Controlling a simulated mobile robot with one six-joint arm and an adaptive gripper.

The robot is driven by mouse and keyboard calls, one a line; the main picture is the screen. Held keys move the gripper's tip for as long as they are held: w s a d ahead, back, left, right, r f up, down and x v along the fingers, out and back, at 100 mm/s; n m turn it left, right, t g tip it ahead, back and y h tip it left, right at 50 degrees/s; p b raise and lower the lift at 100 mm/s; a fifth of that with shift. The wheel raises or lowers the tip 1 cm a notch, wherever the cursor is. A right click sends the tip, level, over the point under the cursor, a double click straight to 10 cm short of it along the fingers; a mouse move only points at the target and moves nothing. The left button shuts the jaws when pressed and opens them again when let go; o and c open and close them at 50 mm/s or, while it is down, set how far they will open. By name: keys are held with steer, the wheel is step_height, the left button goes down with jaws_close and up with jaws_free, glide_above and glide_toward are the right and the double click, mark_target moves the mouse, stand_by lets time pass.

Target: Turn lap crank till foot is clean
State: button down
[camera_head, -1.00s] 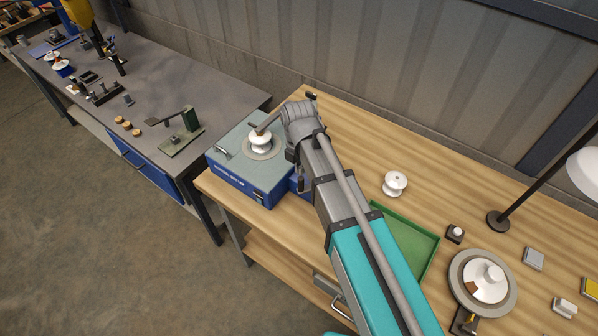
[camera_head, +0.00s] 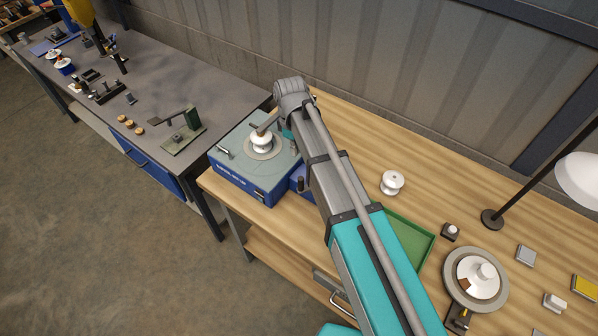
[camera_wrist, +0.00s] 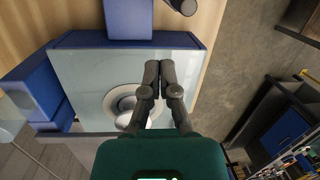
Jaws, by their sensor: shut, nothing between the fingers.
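The blue lap box (camera_head: 238,180) with a pale top stands at the left end of the wooden bench. A white insulator (camera_head: 262,142) sits on its round grey plate, under a short lever end. A dark upright handle (camera_head: 300,184), seemingly the crank's, stands by a blue side block (camera_head: 299,173). In the wrist view the side block (camera_wrist: 128,18) and a dark knob (camera_wrist: 184,5) show at the top. My gripper (camera_wrist: 159,66) is shut and empty above the box top, partly over the plate and insulator (camera_wrist: 127,104). The insulator's foot is hidden.
Right of my arm are a loose white insulator (camera_head: 392,182), a green tray (camera_head: 408,243), a turntable with a white disc (camera_head: 476,279) and a lamp (camera_head: 492,219). A grey bench (camera_head: 100,75) with tools stands left.

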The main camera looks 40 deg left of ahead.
steer(key=m, duration=0.3)
steer(key=w+a+r+m+p, duration=0.1)
steer(key=m, duration=0.2)
steer(key=a+r+m, duration=0.1)
steer(key=m, duration=0.2)
steer(key=shift+w+r+g+h+p, duration=0.15)
steer(key=shift+w+g+h+p, duration=0.15)
steer(key=shift+p, duration=0.05)
steer(key=shift+f, duration=0.2)
steer(key=b+x, duration=0.9)
steer(key=shift+f+b, duration=0.35)
steer(key=shift+s+d+f, duration=0.15)
steer(key=shift+d+f, duration=0.05)
steer(key=shift+s+d+r, duration=0.2)
steer(key=shift+s+d, duration=1)
steer(key=shift+d, duration=0.25)
